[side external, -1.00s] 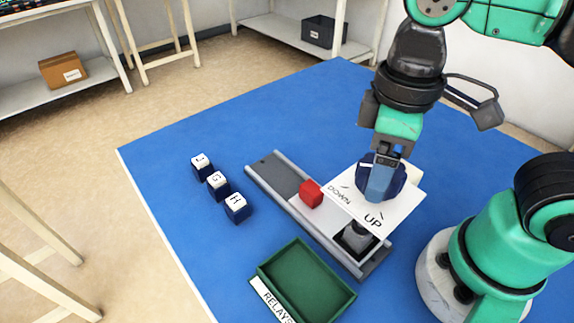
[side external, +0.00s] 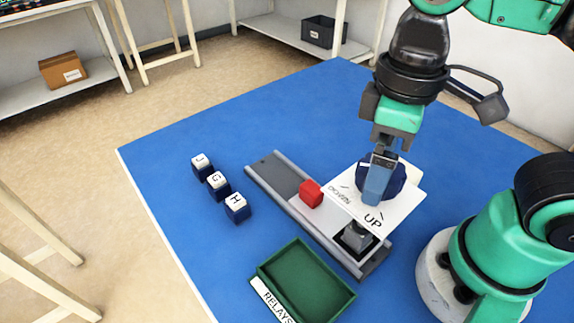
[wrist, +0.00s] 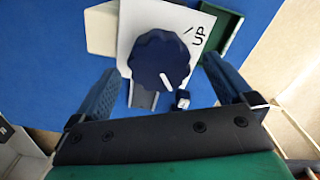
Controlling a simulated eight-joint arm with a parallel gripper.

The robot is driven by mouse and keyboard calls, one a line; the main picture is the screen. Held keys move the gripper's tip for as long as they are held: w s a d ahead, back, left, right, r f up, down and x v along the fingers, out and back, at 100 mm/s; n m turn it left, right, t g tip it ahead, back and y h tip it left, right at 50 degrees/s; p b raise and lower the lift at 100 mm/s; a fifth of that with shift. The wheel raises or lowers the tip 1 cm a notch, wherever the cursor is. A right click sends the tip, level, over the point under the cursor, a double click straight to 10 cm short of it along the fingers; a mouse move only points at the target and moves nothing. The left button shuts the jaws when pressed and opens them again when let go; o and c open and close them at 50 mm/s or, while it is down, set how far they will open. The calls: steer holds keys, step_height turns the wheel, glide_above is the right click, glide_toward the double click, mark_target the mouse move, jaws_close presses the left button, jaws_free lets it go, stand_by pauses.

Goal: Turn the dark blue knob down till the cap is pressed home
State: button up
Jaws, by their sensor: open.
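The dark blue knob (side external: 398,178) sits on a white plate (side external: 405,205) marked UP and DOWN, partly hidden by my gripper (side external: 381,192) in the side view. In the wrist view the scalloped knob (wrist: 155,50) shows a white pointer line at its lower right. My gripper (wrist: 161,68) is open, one finger on each side of the knob with a visible gap. A red block (side external: 311,194) sits beside the plate. I cannot tell which part is the cap.
The plate stands over a grey rail (side external: 268,172). A green tray (side external: 308,283) labelled RELAYS lies in front. Three lettered dark blue cubes (side external: 217,184) stand to the left. The blue mat (side external: 300,110) is clear behind the rail.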

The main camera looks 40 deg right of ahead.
step_height(320, 180, up, 5)
stand_by(0.3)
steer(key=w+d+f+m+t, duration=0.4)
steer(key=w+d+f+t, duration=0.3)
steer(key=w, duration=0.3)
steer(key=shift+w+d+f+m, duration=0.25)
steer(key=shift+d+f+m, duration=0.1)
steer(key=shift+f+m, duration=0.1)
steer(key=shift+a, duration=0.1)
